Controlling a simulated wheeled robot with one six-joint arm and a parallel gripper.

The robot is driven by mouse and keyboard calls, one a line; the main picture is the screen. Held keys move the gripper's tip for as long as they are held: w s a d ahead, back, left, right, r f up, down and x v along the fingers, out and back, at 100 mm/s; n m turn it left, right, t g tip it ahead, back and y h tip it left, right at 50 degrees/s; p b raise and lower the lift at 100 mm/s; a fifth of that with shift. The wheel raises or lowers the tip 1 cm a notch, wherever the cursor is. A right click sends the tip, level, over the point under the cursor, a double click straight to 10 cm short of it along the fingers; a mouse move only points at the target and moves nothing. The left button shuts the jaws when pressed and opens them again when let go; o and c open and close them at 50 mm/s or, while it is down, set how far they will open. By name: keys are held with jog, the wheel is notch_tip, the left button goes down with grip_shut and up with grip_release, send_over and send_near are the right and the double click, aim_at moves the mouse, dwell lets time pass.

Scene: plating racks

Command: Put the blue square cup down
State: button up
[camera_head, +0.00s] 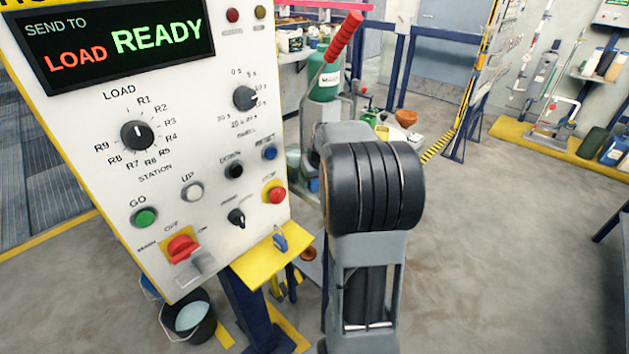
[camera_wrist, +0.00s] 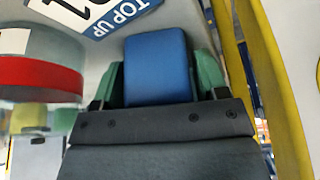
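The blue square cup (camera_wrist: 157,68) fills the upper middle of the wrist view, with one flat blue face showing. My gripper (camera_wrist: 160,82) has its green fingertips on both sides of the cup, close against it, so it appears shut on the cup. The cup's underside and whatever lies below it are hidden. In the head view my arm stands in the middle and hides most of the gripper, and I cannot clearly make out the cup there.
In the wrist view a grey cylinder with a red band (camera_wrist: 40,78) stands left, a "TOP UP" sign (camera_wrist: 95,15) is above, and a yellow post (camera_wrist: 272,80) is right. The head view shows a control panel (camera_head: 150,130) left, a bucket (camera_head: 188,318) below, and open floor right.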

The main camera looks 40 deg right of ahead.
jog(key=c, duration=0.8)
jog(key=shift+o, duration=0.2)
jog(key=shift+r, duration=0.1)
